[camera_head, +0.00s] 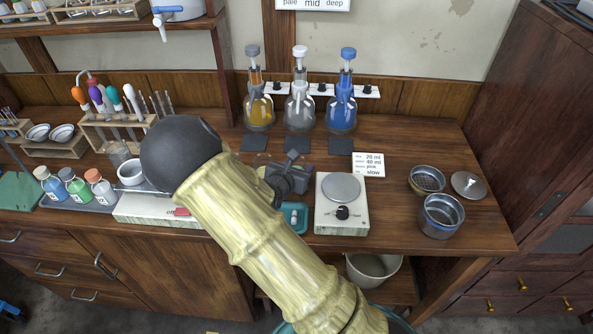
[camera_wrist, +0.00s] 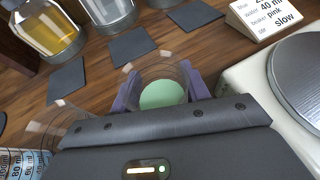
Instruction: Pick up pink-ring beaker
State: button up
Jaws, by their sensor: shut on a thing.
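My gripper (camera_head: 285,180) is low over the middle of the bench, left of the hot plate. In the wrist view its two purple fingers (camera_wrist: 163,92) are shut on a clear glass beaker (camera_wrist: 158,72), one finger on each side. The beaker has a pale green round area at its bottom. I see no pink ring on it in these frames.
The hot plate (camera_head: 354,222) stands close on the right. Dark square pads (camera_head: 297,144) and flasks with yellow, clear and blue contents (camera_head: 341,112) are behind. A card (camera_head: 368,165) reads 20 ml, 40 ml, pink, slow. Metal pots (camera_head: 441,216) stand at the right; bottles (camera_head: 77,187) at the left.

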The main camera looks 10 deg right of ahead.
jog(key=shift+r, duration=0.25)
notch_tip(320, 180, up, 9)
jog(key=p, duration=0.1)
jog(key=shift+r, duration=0.2)
dwell(0.7)
jog(key=shift+r, duration=0.1)
dwell(0.6)
notch_tip(320, 180, up, 5)
jog(key=p, duration=0.4)
dwell(0.6)
